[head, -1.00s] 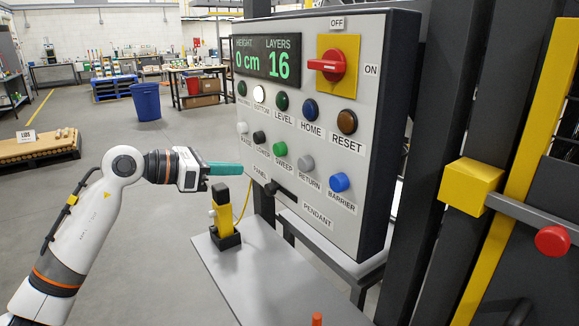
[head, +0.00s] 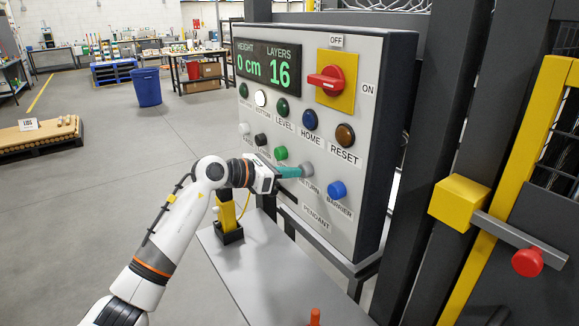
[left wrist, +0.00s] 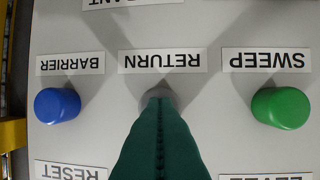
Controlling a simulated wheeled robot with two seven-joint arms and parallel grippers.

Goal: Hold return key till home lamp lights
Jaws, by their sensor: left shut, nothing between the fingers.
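The grey RETURN key (head: 307,169) is on the lower part of the control panel (head: 362,120). My left gripper (head: 298,172) is shut and empty, with its teal fingertips at the key. In the left wrist view the shut fingers (left wrist: 158,110) cover most of the RETURN key (left wrist: 172,97). The tips look in contact with it, but I cannot tell how far it is pressed. The HOME lamp (head: 310,120) is dark blue and looks unlit. My right gripper is not in view.
The green SWEEP key (left wrist: 281,107) and blue BARRIER key (left wrist: 57,105) flank the fingers. The white BOTTOM lamp (head: 260,98) looks lit. The display (head: 268,66) reads 0 cm and 16 layers. A yellow-and-black post (head: 227,217) stands on the shelf (head: 250,270) below my forearm.

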